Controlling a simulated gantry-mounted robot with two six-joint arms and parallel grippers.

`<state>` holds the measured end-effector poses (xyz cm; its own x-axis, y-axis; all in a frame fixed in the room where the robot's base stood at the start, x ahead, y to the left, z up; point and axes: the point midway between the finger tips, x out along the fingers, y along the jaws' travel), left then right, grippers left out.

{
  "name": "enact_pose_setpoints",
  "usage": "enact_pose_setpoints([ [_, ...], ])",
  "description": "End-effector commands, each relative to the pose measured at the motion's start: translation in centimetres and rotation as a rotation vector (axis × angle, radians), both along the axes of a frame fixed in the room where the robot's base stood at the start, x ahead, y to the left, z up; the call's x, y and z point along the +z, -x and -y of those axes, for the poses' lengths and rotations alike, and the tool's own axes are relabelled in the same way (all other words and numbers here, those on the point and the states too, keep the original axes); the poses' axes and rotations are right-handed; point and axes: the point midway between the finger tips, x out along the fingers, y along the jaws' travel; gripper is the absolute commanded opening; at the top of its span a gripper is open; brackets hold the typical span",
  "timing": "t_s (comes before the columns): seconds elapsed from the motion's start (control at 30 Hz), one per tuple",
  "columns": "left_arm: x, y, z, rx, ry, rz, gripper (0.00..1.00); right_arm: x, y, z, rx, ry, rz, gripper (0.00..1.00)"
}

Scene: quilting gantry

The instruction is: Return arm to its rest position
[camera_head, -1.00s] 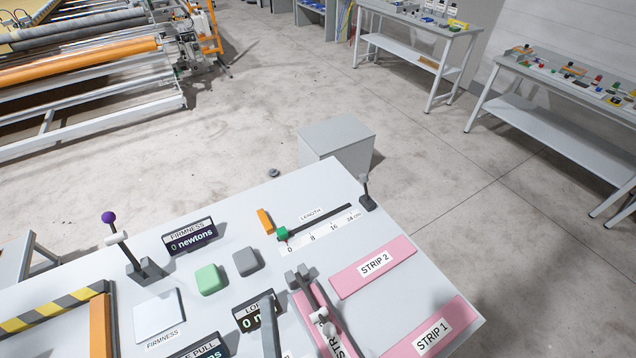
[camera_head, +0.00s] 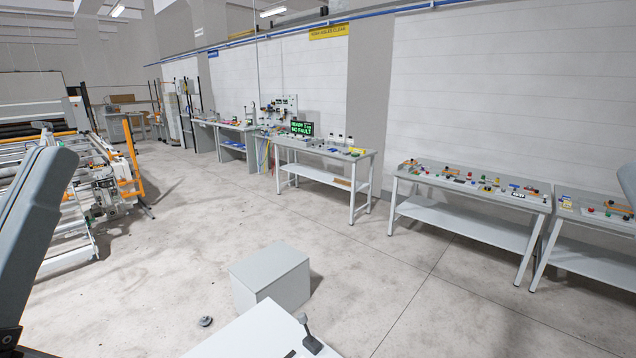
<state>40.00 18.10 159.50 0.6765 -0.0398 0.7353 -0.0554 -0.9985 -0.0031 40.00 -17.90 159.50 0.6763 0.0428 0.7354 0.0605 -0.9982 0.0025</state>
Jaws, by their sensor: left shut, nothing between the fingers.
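My left arm (camera_head: 35,225) is raised at the left edge of the head view, its grey link large and close. A small grey tip just above that link looks like my left gripper (camera_head: 42,127). It is shut and empty, mostly hidden behind the link, and stands clear of the panel. A grey part at the right edge (camera_head: 628,182) looks like a bit of my right arm. My right gripper is not in view.
A corner of the pale control panel (camera_head: 255,335) with a small grey lever (camera_head: 309,338) shows at the bottom. A grey box (camera_head: 270,275) stands beyond it. Workbenches (camera_head: 475,185) line the right wall. A quilting machine (camera_head: 105,185) stands at left. The floor between is mostly clear.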

Motion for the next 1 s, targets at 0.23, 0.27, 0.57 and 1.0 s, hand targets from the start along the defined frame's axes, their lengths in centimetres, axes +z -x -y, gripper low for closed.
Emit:
enact_pose_setpoints([
  [0.23, 12.9, -0.1, 0.1, -0.004, 0.001, -0.001, 0.00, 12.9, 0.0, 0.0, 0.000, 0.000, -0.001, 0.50],
  [0.27, 14.4, -0.1, 0.1, -0.004, 0.001, -0.001, 0.00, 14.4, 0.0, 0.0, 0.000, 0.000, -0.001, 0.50],
  [0.57, 23.4, -0.1, 0.1, -0.005, 0.000, -0.002, 0.00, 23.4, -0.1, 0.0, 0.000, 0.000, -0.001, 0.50],
  [1.0, 23.3, -0.1, 0.1, -0.005, 0.000, -0.002, 0.00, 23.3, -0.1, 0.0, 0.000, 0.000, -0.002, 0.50],
])
